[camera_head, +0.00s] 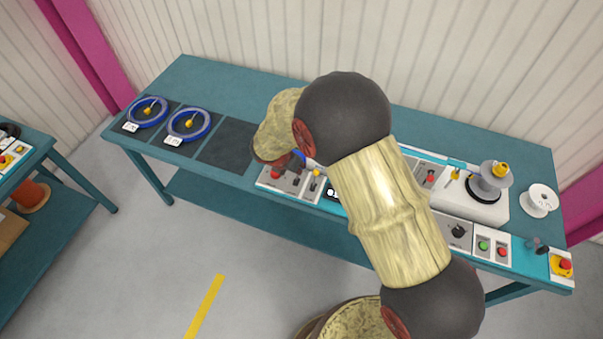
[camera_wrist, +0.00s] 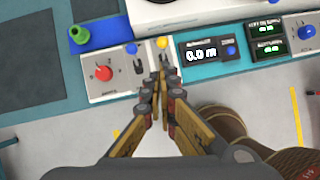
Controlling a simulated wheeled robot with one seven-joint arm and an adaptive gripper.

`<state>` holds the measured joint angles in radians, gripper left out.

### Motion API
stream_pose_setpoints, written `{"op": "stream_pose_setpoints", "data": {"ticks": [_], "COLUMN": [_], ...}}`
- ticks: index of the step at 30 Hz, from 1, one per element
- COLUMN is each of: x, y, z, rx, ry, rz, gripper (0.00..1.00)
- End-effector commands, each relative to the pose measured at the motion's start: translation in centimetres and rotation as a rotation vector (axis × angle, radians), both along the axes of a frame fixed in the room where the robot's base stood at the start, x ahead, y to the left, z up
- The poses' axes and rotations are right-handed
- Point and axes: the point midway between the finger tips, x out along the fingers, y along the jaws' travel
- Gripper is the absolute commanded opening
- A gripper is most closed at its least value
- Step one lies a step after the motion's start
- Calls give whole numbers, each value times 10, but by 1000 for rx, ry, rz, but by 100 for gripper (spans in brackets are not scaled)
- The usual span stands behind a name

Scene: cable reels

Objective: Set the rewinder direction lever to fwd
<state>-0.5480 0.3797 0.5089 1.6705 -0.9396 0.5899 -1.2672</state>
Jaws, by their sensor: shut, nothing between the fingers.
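My gripper (camera_wrist: 158,78) is shut and empty over the panel's right part. Its fingertips lie just below the yellow tip in the wrist view; contact cannot be told. In the head view the yellow-tipped lever (camera_head: 317,173) shows left of my arm, which hides my gripper.
A display reading 0.0 m (camera_wrist: 203,53) stands right of the levers. A green-topped post (camera_wrist: 79,36) stands to the left.

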Motion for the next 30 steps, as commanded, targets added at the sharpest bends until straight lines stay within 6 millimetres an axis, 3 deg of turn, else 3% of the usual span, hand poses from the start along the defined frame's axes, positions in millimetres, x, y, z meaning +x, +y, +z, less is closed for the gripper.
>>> {"op": "stream_pose_setpoints", "data": {"ticks": [7, 25, 30], "x": [-2, -2, -5], "y": [2, 3, -1], "z": [18, 18, 18], "rx": [-1, 3, 46], "ry": [2, -1, -33], "rz": [-1, -9, -138], "gripper": [0, 0, 0]}}
